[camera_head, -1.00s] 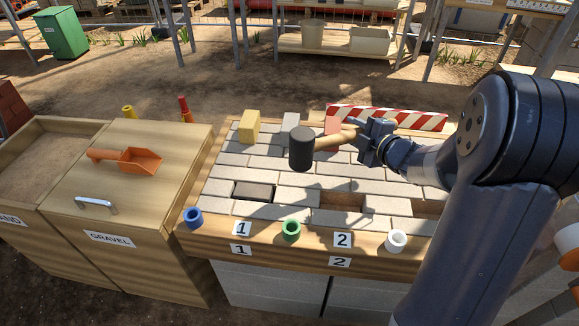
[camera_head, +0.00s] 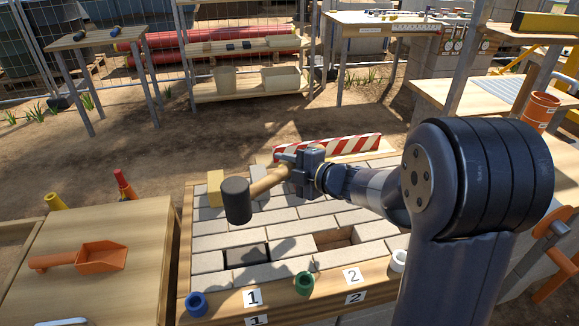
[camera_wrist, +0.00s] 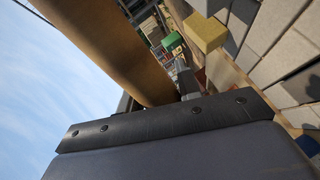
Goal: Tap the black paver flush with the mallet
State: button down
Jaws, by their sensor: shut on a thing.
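The black paver (camera_head: 246,256) lies in a gap in the pale paving, behind the left label 1. The mallet has a black head (camera_head: 236,201) and a wooden handle (camera_head: 268,183). My gripper (camera_head: 294,165) is shut on the handle. The head hangs to the left of my gripper, above the paving and apart from it, and appears above the paver in the head view.
An empty gap (camera_head: 333,240) lies behind label 2. Blue (camera_head: 196,304), green (camera_head: 304,283) and white (camera_head: 399,260) rings stand along the front edge. A yellow block (camera_head: 215,188) and a striped barrier (camera_head: 327,147) stand at the back. An orange scoop (camera_head: 82,259) lies on the left bin.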

notch_tip(320, 180, down, 9)
jog(key=b, duration=0.7)
jog(key=shift+r, duration=0.2)
notch_tip(320, 180, up, 5)
jog(key=p, duration=0.4)
jog(key=shift+r, duration=0.15)
dwell(0.4)
